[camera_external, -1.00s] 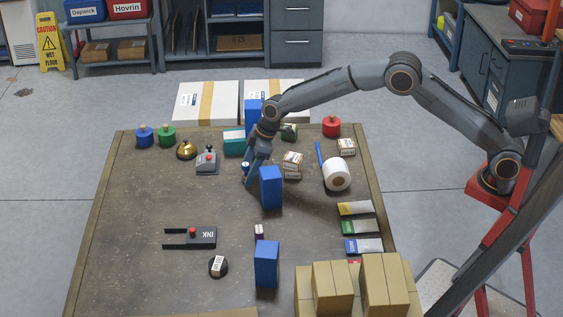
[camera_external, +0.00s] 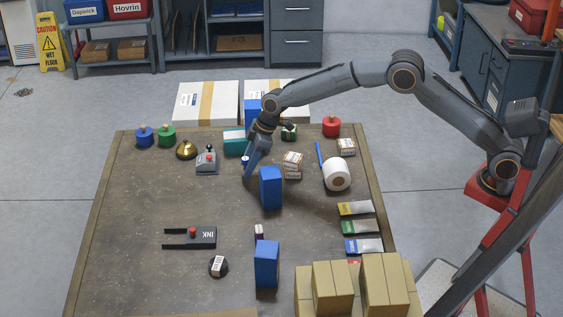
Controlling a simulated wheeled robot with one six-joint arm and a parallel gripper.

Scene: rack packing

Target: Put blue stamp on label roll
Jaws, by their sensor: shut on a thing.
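The label roll (camera_external: 337,176) is a white roll with a dark core, lying at the right of the table. My gripper (camera_external: 247,170) is at the middle of the table, left of the roll and just behind a tall blue box (camera_external: 271,188). It is shut on a small blue and white thing (camera_external: 245,160), which looks like the blue stamp and is partly hidden by the fingers. I cannot tell whether it still touches the table.
Two more tall blue boxes stand in front (camera_external: 267,264) and behind the gripper (camera_external: 253,106). Small patterned boxes (camera_external: 292,164) and a blue pen (camera_external: 319,154) lie between gripper and roll. Brown cartons (camera_external: 333,287) fill the front right.

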